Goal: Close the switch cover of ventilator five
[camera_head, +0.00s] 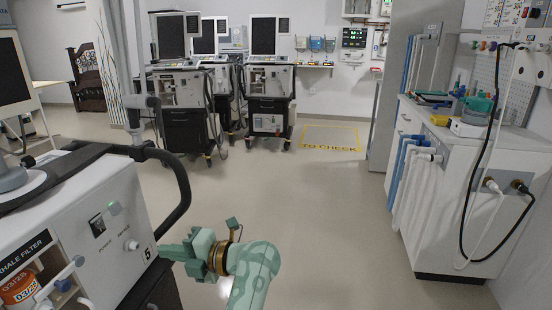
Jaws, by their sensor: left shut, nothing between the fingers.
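Ventilator five (75,215) is the white machine at the left, with a black "5" label (147,253) at the right edge of its front panel. On that panel a green-lit power switch (97,226) shows. A small pale flap (115,208), which looks like the switch cover, stands out at the switch's right, so the switch face is uncovered. My left gripper (166,252) is shut and empty. Its fingers point left, close to the panel's right edge by the label and to the lower right of the switch. Whether they touch the panel is unclear. My right gripper is out of view.
A black hose (183,185) curves down beside ventilator five, above my left gripper. A knob (131,245) and an orange-labelled filter (18,288) are on its front. Other ventilators (270,85) stand at the back. A white counter (470,190) is at the right; the middle floor is clear.

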